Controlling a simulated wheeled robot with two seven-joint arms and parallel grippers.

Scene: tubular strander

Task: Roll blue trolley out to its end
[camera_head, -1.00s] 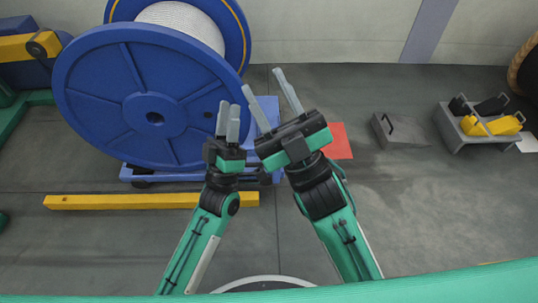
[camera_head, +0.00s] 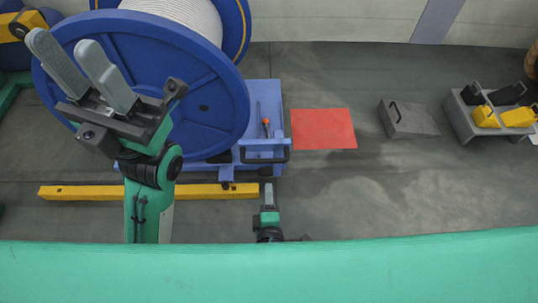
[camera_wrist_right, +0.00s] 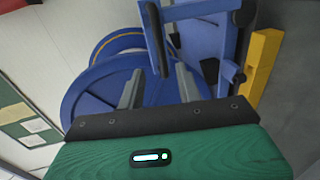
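The blue trolley (camera_head: 271,94) stands on the floor under a large blue cable reel (camera_head: 190,75). Its black handle (camera_head: 264,160) is on the side nearest me. My right gripper (camera_head: 268,190) is low, just short of the handle, and points toward it. In the right wrist view its fingers (camera_wrist_right: 158,72) are apart, with the dark handle bar (camera_wrist_right: 155,38) ahead of and between the tips; I cannot tell whether they touch it. My left gripper (camera_head: 62,43) is open and empty, raised in front of the reel and hiding part of it.
A yellow floor bar (camera_head: 90,192) lies across the floor before the reel. A tool with an orange handle (camera_head: 266,122) lies on the trolley. Right of it are a red floor patch (camera_head: 323,129), a grey wedge (camera_head: 408,119) and a grey stand (camera_head: 466,122). Floor between is clear.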

